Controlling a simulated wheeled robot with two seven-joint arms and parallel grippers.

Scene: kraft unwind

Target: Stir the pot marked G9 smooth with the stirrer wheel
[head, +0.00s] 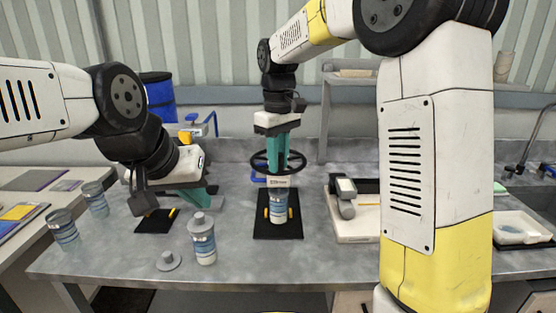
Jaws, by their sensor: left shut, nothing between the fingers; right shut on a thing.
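A pot (279,207) with a blue and white label stands upright on a black mat between yellow blocks. The black stirrer wheel (255,161) is above it, level, with my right gripper (277,163) pointing down and shut on its middle. A small white plate with dark lettering hides the pot's top, so I cannot tell whether the stirrer is inside. My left gripper (209,194) is shut and empty, low over the table to the left. A similar pot (204,246) with a grey knobbed top stands front left. I cannot read G9 on any pot.
Two more pots (63,232) stand at the left edge. A loose grey lid (168,261) lies near the front edge. A smaller black mat (151,224) lies by my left gripper. A pale tray (352,228) with a dark device is right of the centre mat (288,229).

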